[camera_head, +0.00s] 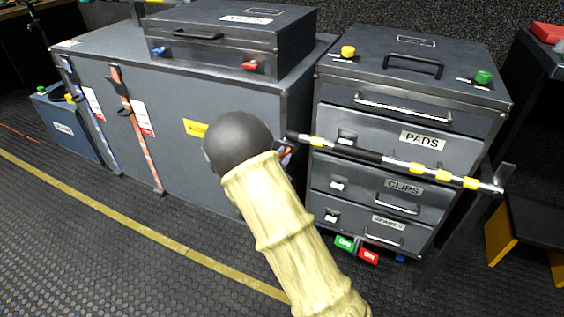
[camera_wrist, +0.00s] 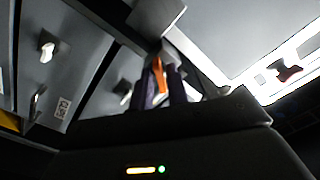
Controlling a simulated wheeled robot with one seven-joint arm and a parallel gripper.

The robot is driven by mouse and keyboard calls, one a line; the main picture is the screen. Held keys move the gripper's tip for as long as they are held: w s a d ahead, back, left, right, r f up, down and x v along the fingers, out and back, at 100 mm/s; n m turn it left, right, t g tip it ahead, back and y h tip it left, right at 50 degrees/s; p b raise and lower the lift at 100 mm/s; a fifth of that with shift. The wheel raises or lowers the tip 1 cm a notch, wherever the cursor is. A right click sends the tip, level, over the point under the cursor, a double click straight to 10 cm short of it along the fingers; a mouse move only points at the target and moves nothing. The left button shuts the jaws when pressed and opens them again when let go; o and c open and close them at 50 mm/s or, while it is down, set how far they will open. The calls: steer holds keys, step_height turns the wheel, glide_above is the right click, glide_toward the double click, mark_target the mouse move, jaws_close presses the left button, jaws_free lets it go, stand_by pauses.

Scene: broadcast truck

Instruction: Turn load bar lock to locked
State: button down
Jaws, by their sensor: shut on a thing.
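The load bar (camera_head: 394,161), dark and silver with yellow bands, runs across the front of the drawer cabinet on the right. Its left end lies close to my gripper (camera_head: 285,150), which is mostly hidden behind my own arm in the head view. In the wrist view my gripper (camera_wrist: 163,88) is shut, its two dark purplish fingers on either side of a narrow orange lever (camera_wrist: 158,72), which looks like the load bar lock. The markings for its locked position cannot be read.
The drawer cabinet (camera_head: 334,113) has labelled drawers, with yellow and green knobs on top. A large grey case (camera_head: 235,105) with straps stands to its left, carrying a smaller case (camera_head: 229,22). A dark bench (camera_head: 540,222) stands at right. The floor at front left is clear.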

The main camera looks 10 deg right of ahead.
steer(key=m+b, duration=1)
steer(key=shift+f+m, duration=0.1)
steer(key=shift+m, duration=0.2)
stand_by(0.4)
steer(key=c, duration=1.6)
jaws_free()
steer(key=shift+o, duration=0.2)
steer(key=shift+s+a, duration=0.1)
steer(key=p+v, duration=0.5)
steer(key=v, duration=1.2)
